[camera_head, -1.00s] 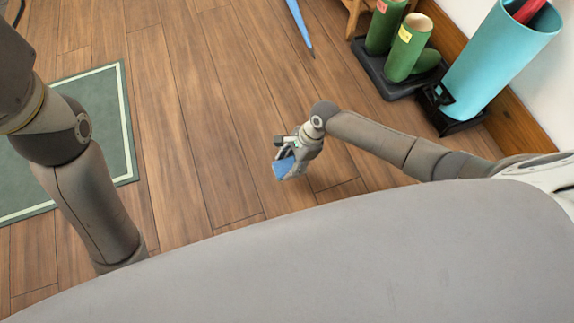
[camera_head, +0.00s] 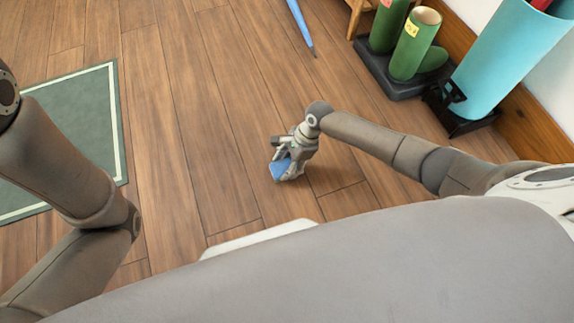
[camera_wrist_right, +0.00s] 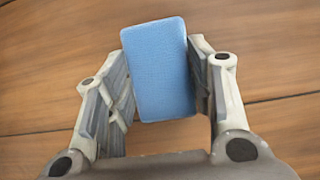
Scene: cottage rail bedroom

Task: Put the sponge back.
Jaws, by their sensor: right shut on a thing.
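A blue sponge (camera_head: 280,170) is held by my right gripper (camera_head: 288,164), low in front of me over the wooden floor. In the right wrist view the sponge (camera_wrist_right: 160,68) is a light blue block, slightly tilted, between the two fingers of my right gripper (camera_wrist_right: 163,95). The fingers are shut on it from both sides. My left arm comes in at the left of the head view, but its gripper is out of the picture.
A green rug (camera_head: 85,120) with a pale border lies at the left. Green boots (camera_head: 415,45) stand on a dark tray (camera_head: 400,88) at the upper right, beside a turquoise bin (camera_head: 505,60). A blue stick-like thing (camera_head: 300,25) lies at the top. The middle floor is clear.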

